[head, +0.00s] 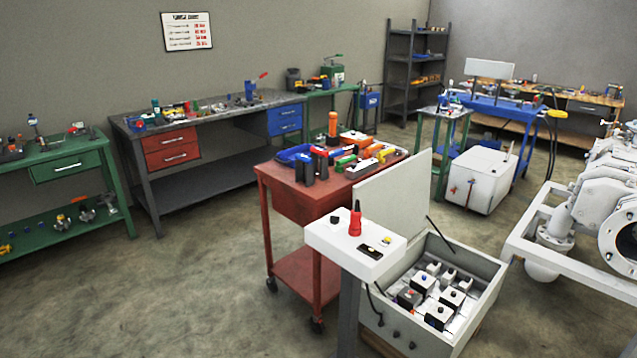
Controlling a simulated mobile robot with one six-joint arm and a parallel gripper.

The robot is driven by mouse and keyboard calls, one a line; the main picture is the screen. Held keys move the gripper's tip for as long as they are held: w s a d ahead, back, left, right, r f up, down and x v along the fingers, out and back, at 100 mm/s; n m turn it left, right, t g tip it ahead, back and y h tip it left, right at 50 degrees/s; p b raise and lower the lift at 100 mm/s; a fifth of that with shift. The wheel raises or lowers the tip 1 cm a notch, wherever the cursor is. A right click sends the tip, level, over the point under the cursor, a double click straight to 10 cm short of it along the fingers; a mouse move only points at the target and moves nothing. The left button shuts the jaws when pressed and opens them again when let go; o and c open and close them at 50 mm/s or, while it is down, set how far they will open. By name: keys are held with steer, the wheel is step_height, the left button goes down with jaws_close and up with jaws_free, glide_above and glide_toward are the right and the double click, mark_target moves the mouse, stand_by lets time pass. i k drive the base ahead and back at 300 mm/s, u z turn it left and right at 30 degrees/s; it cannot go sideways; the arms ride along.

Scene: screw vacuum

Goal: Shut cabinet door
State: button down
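A pale grey cabinet (487,267) lies open side up on the floor at the lower right of the head view. Its door (392,195) stands open, raised and leaning up from the cabinet's back left edge. Several white and dark switch blocks (437,313) show inside the cabinet. A dark thin rod (441,234) rises beside the door. The lower left part of the door is hidden behind a white-topped stand. My gripper is not in view.
The white-topped stand (327,235) with a red knob stands directly left of the cabinet. A red wheeled cart (291,198) is behind it. White pipe machinery (600,190) is at right. A closed white box (473,192) sits farther back. Floor at lower left is clear.

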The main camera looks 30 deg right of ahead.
mark_target(395, 199)
steer(key=u, duration=0.4)
steer(key=i, duration=3.3)
steer(key=z, duration=0.35)
